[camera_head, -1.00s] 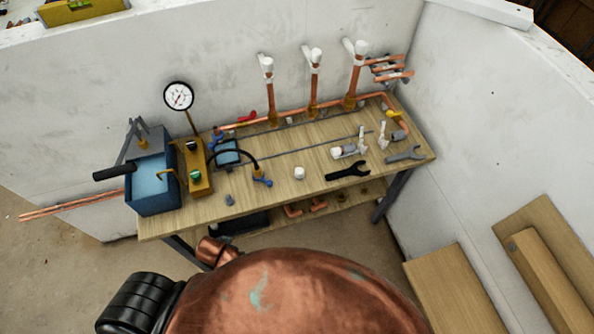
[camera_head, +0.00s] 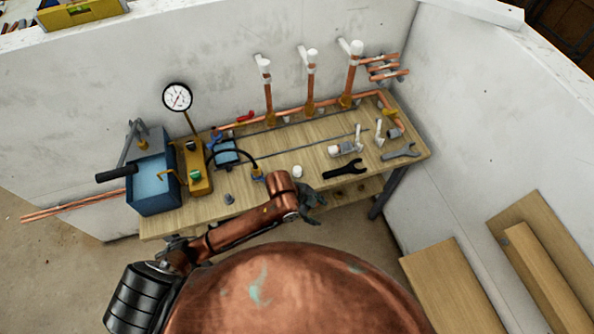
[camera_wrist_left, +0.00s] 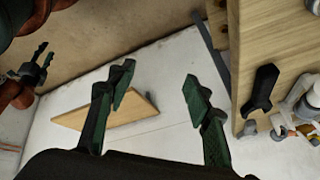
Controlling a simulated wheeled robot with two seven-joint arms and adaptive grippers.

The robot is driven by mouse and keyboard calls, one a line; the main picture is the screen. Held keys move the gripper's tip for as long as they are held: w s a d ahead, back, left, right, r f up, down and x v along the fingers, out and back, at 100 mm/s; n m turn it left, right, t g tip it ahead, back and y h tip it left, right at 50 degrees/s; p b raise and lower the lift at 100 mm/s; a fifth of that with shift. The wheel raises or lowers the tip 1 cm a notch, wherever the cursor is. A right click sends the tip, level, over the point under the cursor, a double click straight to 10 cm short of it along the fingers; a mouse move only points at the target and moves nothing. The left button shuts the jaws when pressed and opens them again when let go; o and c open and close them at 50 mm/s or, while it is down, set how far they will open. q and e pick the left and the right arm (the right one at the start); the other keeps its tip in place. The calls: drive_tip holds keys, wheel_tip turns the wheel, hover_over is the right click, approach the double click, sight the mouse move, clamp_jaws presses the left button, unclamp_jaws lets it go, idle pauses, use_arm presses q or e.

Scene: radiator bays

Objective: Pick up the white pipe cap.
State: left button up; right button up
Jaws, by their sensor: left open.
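The white pipe cap (camera_head: 297,171) appears to be the small white cylinder standing near the front edge of the wooden workbench (camera_head: 250,176). My left gripper (camera_head: 312,203) is just in front of the bench edge, below and slightly right of the cap in the head view, and apart from it. In the left wrist view its two dark fingers (camera_wrist_left: 158,92) are spread with nothing between them. I cannot make out this cap in that view. A dark gripper on a copper arm at the left of the wrist view seems to be my right gripper (camera_wrist_left: 40,66); its jaw state is unclear.
Right of the cap lie a black wrench (camera_head: 344,169), a white-ended fitting (camera_head: 335,151) and a grey wrench (camera_head: 401,152). Copper pipes with white tops (camera_head: 310,80) stand behind.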

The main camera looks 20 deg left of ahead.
use_arm(q)
drive_tip(key=w+d+m+g+y, duration=0.1)
drive_tip(key=w+m, duration=0.1)
drive_tip(key=m, duration=0.3)
wheel_tip(320, 180, up, 8)
drive_tip(key=m+g+y, duration=0.1)
drive_tip(key=m+y, duration=0.3)
drive_tip(key=m, duration=0.4)
hover_over(297, 169)
drive_tip(key=shift+s+r, duration=0.1)
drive_tip(key=shift+s, duration=0.25)
drive_tip(key=f, duration=0.5)
drive_tip(key=w+f, duration=0.1)
drive_tip(key=f, duration=0.1)
drive_tip(key=shift+f, duration=0.25)
drive_tip(key=shift+s, duration=0.1)
drive_tip(key=shift+c, duration=0.7)
drive_tip(key=c, duration=0.9)
